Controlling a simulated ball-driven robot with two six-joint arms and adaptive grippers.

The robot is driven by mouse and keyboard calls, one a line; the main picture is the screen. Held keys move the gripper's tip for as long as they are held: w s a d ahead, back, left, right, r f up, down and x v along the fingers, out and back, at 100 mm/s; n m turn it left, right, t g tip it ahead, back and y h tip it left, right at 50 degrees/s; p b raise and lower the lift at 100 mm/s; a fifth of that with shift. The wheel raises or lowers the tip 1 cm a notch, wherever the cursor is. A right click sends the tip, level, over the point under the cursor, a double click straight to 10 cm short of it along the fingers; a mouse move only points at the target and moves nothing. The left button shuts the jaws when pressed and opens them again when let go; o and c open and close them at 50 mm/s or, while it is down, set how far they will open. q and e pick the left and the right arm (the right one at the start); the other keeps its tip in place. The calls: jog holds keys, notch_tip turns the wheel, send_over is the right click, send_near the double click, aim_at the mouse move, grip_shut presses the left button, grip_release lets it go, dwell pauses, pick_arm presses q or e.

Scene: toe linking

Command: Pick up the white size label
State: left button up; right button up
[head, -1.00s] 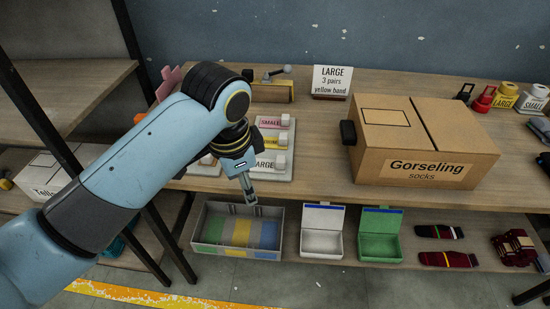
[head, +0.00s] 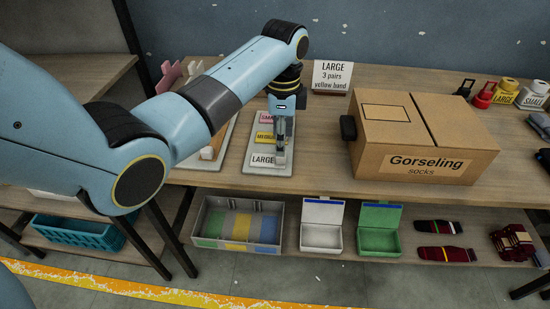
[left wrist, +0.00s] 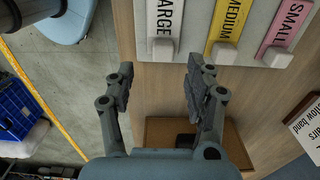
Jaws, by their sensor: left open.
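The white size label reading LARGE (head: 261,160) lies on a pale grey board (head: 255,171), in the front row below the yellow MEDIUM label (head: 264,137) and the pink SMALL label (head: 266,117). In the left wrist view the white label (left wrist: 164,16) is at the top, with a pale block (left wrist: 163,49) at its near end. My left gripper (head: 281,160) points down over the right side of the board. In the left wrist view its fingers (left wrist: 160,82) are open and empty, with the label beyond the gap between them. My right gripper is not in view.
A Gorseling socks carton (head: 425,145) stands right of the board. A sign reading LARGE, 3 pairs, yellow band (head: 331,76) stands behind. A divided grey bin (head: 268,251), a white box (head: 321,241) and a green box (head: 378,241) sit on the lower shelf.

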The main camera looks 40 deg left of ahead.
aim_at(268, 157)
pick_arm(q)
jog(key=f, duration=0.5)
jog(key=shift+w+d+f, duration=0.1)
jog(key=shift+w+d, duration=0.1)
jog(key=shift+w, duration=0.15)
jog(key=shift+c, duration=0.3)
jog(key=c, duration=0.9)
